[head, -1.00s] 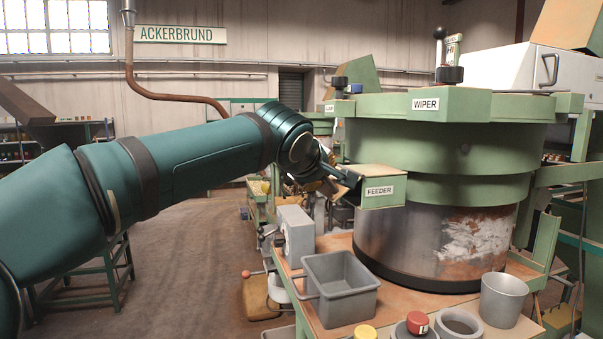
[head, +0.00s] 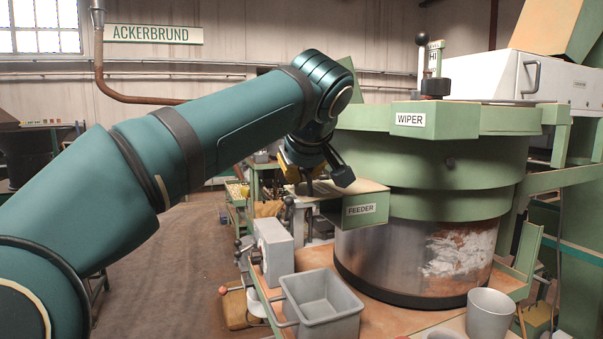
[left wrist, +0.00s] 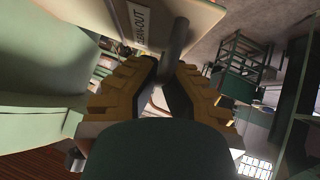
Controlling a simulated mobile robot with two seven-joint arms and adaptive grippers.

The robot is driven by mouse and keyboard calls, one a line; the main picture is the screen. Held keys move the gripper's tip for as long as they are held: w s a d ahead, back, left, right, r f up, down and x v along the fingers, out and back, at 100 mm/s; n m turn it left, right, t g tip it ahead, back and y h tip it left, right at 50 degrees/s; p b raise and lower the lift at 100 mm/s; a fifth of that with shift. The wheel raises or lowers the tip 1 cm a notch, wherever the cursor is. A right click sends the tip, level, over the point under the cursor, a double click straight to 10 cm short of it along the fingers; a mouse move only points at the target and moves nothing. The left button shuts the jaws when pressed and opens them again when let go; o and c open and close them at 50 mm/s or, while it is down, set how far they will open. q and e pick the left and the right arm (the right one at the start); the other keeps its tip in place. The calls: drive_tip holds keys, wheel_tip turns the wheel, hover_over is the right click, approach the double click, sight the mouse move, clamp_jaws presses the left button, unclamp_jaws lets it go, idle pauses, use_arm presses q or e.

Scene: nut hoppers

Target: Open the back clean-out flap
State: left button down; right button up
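My left gripper (head: 324,184) is at the left side of the green hopper, just above and beside the feeder box (head: 362,207). The handle is beside a tan-topped plate (left wrist: 190,12) with a white CLEAN-OUT label (left wrist: 141,28). The flap is not clearly visible in the head view. My right gripper is not in view.
The green hopper marked WIPER (head: 430,150) fills the right. A grey bin (head: 322,308), a grey box (head: 273,250) and a grey cup (head: 490,312) stand on the bench below. The floor (head: 170,265) left of the bench is mostly open.

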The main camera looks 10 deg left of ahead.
use_arm(q)
drive_tip(key=shift+w+d+r, duration=0.1)
drive_tip(key=shift+d, duration=0.1)
idle(0.3)
drive_tip(key=c, duration=1.1)
unclamp_jaws()
drive_tip(key=shift+w, duration=0.1)
drive_tip(key=shift+o, duration=0.2)
drive_tip(key=v, duration=1.2)
drive_tip(key=shift+w+d, duration=0.15)
drive_tip(key=shift+d, duration=0.1)
